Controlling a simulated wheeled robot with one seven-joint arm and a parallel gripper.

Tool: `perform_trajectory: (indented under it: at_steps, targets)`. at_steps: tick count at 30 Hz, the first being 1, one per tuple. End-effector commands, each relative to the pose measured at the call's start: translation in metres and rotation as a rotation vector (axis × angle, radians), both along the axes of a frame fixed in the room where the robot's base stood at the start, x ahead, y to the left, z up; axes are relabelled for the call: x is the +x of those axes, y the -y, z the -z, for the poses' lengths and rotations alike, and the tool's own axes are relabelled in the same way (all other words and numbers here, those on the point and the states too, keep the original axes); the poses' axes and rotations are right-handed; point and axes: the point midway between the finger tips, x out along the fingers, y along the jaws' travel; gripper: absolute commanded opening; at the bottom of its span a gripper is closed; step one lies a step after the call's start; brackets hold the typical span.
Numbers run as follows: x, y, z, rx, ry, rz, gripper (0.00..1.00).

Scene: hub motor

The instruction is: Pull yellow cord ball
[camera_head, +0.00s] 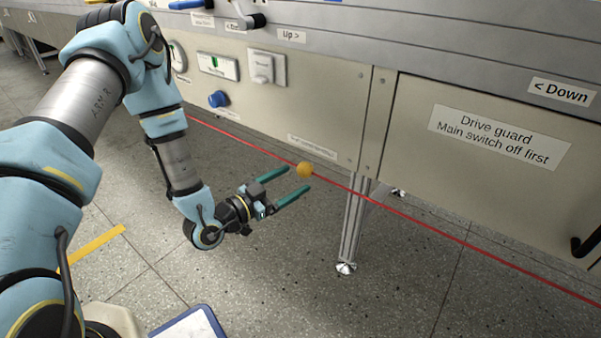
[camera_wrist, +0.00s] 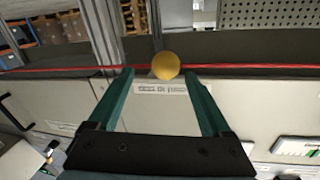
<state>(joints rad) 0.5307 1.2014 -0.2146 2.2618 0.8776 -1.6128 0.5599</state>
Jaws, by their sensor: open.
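The yellow cord ball (camera_head: 305,170) sits on a red cord (camera_head: 440,231) stretched along the front of the machine, below its panels. My gripper (camera_head: 300,181) is open, its two green fingers pointing at the ball. In the head view the ball is by the fingertips, near the upper finger. In the wrist view the ball (camera_wrist: 166,65) shows just beyond the fingertips (camera_wrist: 158,73), in the gap between them and a little right of its middle. Nothing is held. Whether a finger touches the ball I cannot tell.
The machine's beige panel (camera_head: 310,95) with switches and a blue knob (camera_head: 218,99) stands behind the cord. A metal leg (camera_head: 352,225) stands right of my gripper. The drive guard panel (camera_head: 500,150) is at the right.

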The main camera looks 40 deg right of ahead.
Motion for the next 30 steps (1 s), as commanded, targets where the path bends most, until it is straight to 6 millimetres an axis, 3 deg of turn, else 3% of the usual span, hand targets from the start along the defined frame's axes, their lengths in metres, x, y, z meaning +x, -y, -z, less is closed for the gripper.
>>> perform_trajectory:
  at_steps: [6,12,30]
  targets:
    - [-0.002,-0.042,-0.002,0.001,-0.002,-0.002,0.83]
    - [-0.003,-0.062,-0.001,0.001,0.0,-0.001,0.83]
    - [-0.003,-0.064,-0.001,0.003,0.002,-0.001,0.83]
